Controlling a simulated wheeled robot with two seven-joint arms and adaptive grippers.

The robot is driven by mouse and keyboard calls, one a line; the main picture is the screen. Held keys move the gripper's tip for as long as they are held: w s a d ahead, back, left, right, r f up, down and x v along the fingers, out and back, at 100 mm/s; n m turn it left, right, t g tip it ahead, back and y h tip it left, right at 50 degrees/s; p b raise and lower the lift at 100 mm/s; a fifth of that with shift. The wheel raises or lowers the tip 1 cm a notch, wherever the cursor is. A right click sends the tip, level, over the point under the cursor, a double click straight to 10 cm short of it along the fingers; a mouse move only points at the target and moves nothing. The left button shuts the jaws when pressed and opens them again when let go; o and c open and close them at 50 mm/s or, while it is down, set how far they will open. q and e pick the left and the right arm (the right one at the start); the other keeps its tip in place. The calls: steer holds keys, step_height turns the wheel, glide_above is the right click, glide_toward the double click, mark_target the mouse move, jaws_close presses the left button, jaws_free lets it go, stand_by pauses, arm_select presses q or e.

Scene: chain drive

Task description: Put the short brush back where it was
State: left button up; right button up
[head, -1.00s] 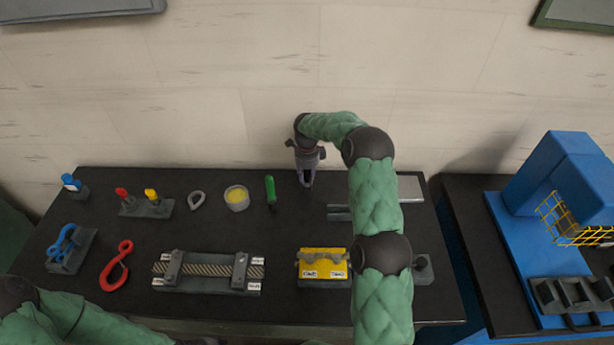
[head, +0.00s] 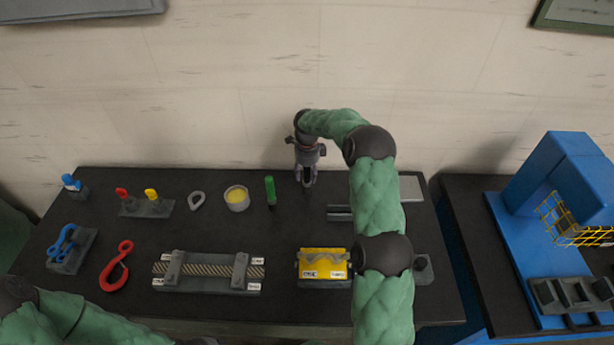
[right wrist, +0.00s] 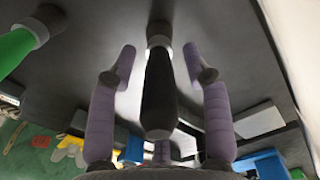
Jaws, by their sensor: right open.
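A brush with a dark handle (right wrist: 160,95) stands on its bristle end on the black table, between the fingers of my right gripper (right wrist: 160,75). The fingers are open, with a gap on each side of the handle. In the head view my right gripper (head: 306,182) points down at the back of the table, and the dark handle is hard to make out. A green-handled brush (head: 270,190) stands upright to its left; it also shows in the right wrist view (right wrist: 15,48). My left arm shows at the lower left, but its gripper is not in view.
A round tin with yellow contents (head: 237,198) and a metal thimble (head: 197,200) are left of the green brush. My right forearm covers part of the table's right side.

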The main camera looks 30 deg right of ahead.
step_height(320, 180, up, 11)
steer(key=shift+f+p, duration=0.2)
steer(key=shift+p, duration=0.1)
steer(key=shift+a, duration=0.1)
